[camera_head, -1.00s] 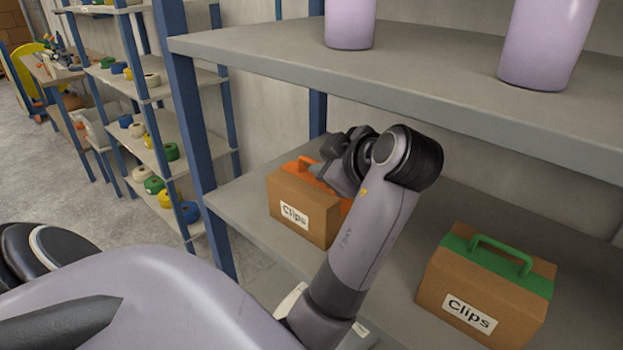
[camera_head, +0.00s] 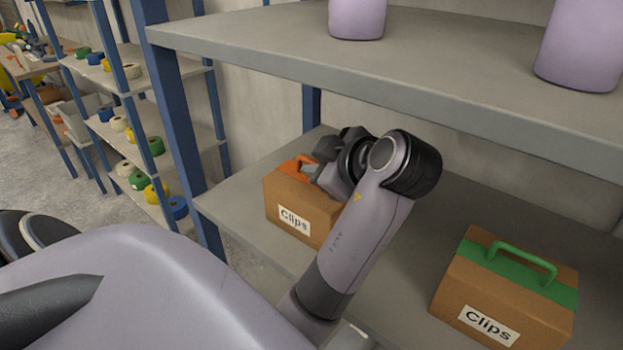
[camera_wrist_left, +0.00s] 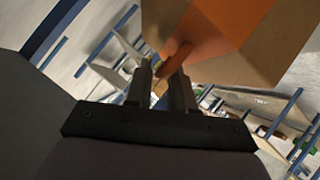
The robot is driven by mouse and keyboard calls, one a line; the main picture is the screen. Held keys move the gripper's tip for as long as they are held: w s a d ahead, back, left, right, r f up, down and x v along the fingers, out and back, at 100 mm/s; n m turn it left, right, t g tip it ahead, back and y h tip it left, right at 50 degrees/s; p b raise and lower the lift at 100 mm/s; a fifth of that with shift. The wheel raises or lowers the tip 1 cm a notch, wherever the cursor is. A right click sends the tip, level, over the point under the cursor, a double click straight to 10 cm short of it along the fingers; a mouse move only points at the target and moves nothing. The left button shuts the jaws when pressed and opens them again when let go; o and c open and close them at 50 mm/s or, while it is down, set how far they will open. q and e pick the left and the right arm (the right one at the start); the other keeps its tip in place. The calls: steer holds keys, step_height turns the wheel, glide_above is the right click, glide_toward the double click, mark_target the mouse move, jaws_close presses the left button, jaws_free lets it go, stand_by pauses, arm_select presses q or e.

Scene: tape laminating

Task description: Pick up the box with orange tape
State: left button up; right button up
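The box with orange tape (camera_head: 298,208) is brown, has a "Clips" label and an orange handle, and stands on the lower shelf. My left gripper (camera_head: 311,174) is at its handle, coming from the right. In the left wrist view the box (camera_wrist_left: 285,35) fills the top, and the orange handle (camera_wrist_left: 178,58) runs between the fingertips of my left gripper (camera_wrist_left: 161,80). The fingers are close together and look shut on the handle. The gripper and wrist hide part of the box's top and right side. My right gripper is not in view.
A similar box with green tape (camera_head: 508,290) stands to the right on the same shelf (camera_head: 405,270). An upper shelf (camera_head: 400,85) with lilac containers (camera_head: 357,18) hangs over the arm. A blue post (camera_head: 172,110) stands at the left. A rack of tape rolls (camera_head: 150,145) is beyond.

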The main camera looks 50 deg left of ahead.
arm_select(q)
jaws_close()
stand_by(1.6)
